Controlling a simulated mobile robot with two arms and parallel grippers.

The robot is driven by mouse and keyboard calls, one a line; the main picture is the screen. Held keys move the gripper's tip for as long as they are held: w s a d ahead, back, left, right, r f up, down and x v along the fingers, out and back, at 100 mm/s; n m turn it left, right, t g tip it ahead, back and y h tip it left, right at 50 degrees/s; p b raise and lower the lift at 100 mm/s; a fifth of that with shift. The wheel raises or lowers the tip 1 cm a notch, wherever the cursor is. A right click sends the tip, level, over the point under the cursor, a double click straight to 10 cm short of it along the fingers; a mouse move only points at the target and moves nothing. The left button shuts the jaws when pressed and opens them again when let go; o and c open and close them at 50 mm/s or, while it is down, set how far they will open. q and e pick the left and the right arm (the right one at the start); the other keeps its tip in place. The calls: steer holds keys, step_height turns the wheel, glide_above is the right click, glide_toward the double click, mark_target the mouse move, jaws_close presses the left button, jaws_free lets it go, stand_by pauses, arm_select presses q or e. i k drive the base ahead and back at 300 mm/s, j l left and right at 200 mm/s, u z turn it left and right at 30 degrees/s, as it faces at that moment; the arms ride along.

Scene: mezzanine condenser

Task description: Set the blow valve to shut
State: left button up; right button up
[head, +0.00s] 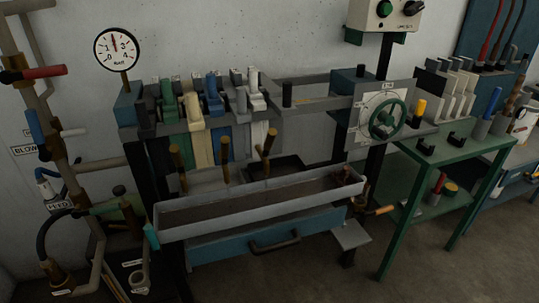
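A wall label reading BLOW (24,150) is at the far left, partly covered by pipework. Just right of it is a valve with a blue lever (36,127), which slants steeply, close to upright. Above, a red lever (45,73) lies nearly level across the upright pipe (18,65). A white-tipped lever (73,132) points right from the same pipework. A label that seems to read FEED (60,204) is lower down. I cannot tell for certain which lever the BLOW label belongs to. Neither of my grippers is in the head view.
A round gauge (117,48) stands right of the pipes. A lever frame with coloured levers (210,95) and a long grey trough (260,205) fill the middle. A green handwheel (387,119) and a green table (455,150) are to the right. Floor shows at front right.

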mark_target(32, 118)
steer(key=u, duration=1.25)
